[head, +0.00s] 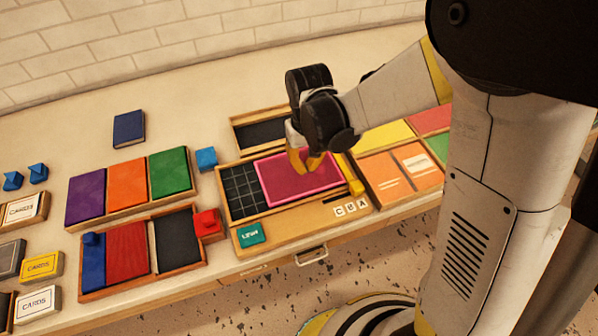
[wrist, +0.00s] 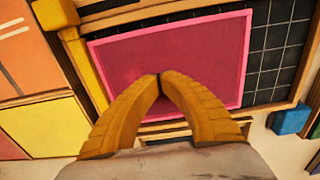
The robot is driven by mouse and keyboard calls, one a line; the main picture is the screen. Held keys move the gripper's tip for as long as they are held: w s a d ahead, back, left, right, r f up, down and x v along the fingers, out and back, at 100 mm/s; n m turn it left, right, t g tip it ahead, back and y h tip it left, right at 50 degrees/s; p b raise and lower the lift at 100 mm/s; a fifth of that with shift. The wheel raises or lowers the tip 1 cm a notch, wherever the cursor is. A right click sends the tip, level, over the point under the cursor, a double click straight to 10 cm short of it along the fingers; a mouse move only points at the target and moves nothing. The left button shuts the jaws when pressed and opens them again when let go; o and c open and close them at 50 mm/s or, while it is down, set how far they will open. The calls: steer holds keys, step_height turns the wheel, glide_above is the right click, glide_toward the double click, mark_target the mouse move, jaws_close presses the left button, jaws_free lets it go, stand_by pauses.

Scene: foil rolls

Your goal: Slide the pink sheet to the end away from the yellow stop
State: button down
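The pink sheet (head: 284,186) lies flat in a wooden tray (head: 262,215) over a dark gridded bed (head: 241,190). The sheet sits at the right end, beside the yellow stop (head: 349,175); the bare grid shows on the left. In the wrist view the sheet (wrist: 205,55) lies right of the stop (wrist: 84,62), and the bare grid (wrist: 278,50) is on the right. My gripper (head: 305,166) is over the sheet, with its yellow fingers pointing down. In the wrist view its fingertips (wrist: 159,76) meet with nothing between them. Whether they touch the sheet I cannot tell.
A teal card (head: 250,235) and letter tiles (head: 350,208) lie on the tray's front ledge. A blue block (head: 206,159) stands left of the tray and a red block (head: 208,223) at its lower left. Orange and yellow panels (head: 385,172) adjoin on the right.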

mark_target(261, 183)
steer(key=shift+a+f, duration=0.1)
steer(key=shift+a, duration=0.05)
steer(key=shift+s+a, duration=0.2)
steer(key=shift+a, duration=0.45)
steer(key=shift+s+a, duration=0.2)
steer(key=shift+a, duration=0.45)
steer(key=shift+a, duration=0.1)
steer(key=shift+s+a+b, duration=0.25)
steer(key=shift+a, duration=0.4)
steer(key=shift+s+a+b, duration=0.2)
steer(key=shift+a, duration=0.45)
steer(key=shift+a, duration=0.2)
steer(key=shift+s+a, duration=0.2)
steer(key=shift+a, duration=0.45)
steer(key=shift+s+a, duration=0.2)
steer(key=shift+a, duration=0.45)
steer(key=shift+a, duration=0.1)
steer(key=shift+s+a+b, duration=0.2)
steer(key=shift+a, duration=0.45)
steer(key=shift+s+a+b, duration=0.15)
steer(key=shift+s+a, duration=0.05)
steer(key=shift+a, duration=0.45)
